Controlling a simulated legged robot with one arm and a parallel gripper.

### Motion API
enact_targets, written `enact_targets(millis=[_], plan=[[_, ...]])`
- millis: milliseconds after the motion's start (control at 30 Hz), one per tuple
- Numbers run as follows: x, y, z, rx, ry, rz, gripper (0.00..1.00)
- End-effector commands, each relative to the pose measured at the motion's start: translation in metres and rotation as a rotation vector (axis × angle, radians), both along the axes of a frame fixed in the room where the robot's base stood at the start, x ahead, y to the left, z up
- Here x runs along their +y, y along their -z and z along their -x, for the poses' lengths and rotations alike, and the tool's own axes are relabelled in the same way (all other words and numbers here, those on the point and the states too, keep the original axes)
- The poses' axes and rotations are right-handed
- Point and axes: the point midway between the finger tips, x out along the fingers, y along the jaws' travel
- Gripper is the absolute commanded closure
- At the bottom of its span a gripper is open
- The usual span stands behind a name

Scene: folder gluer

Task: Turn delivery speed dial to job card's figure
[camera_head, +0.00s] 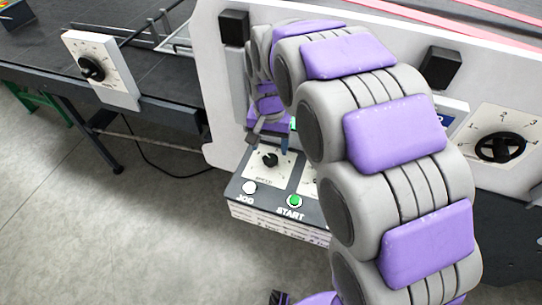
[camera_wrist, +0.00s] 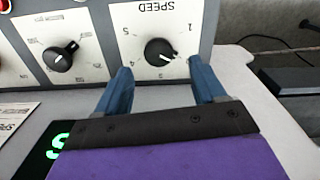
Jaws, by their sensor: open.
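A black dial knob marked SPEED (camera_head: 268,158) sits on the control box in the head view. In the wrist view the same SPEED knob (camera_wrist: 160,51) appears upside down with a numbered scale; its pale mark points to the lower right. My gripper (camera_wrist: 158,68) is open, its two blue fingers apart on either side of the knob's near edge. Whether they touch the panel is unclear. In the head view my gripper (camera_head: 264,135) is just above this dial, partly hidden by my arm. Another black dial (camera_head: 91,67) is on a white plate by the delivery table. No job card figure is readable.
The control box has a white JOG button (camera_head: 250,187) and a green START button (camera_head: 295,201). A second dial (camera_wrist: 60,56) is beside SPEED. A larger numbered dial (camera_head: 500,148) is on the machine's white side panel (camera_head: 222,90). Green lit characters (camera_wrist: 57,146) show beside my gripper.

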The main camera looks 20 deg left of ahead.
Motion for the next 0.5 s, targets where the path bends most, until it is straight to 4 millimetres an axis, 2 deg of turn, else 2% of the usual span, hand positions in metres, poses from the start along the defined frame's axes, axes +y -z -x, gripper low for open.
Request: enact_targets(millis=[33,200,500], plan=[[0.0,0.011,0.0,0.002,-0.001,0.001,0.3],[-0.004,0.035,0.001,0.005,0.0,-0.004,0.3],[-0.007,0.048,0.001,0.002,0.0,-0.006,0.3]])
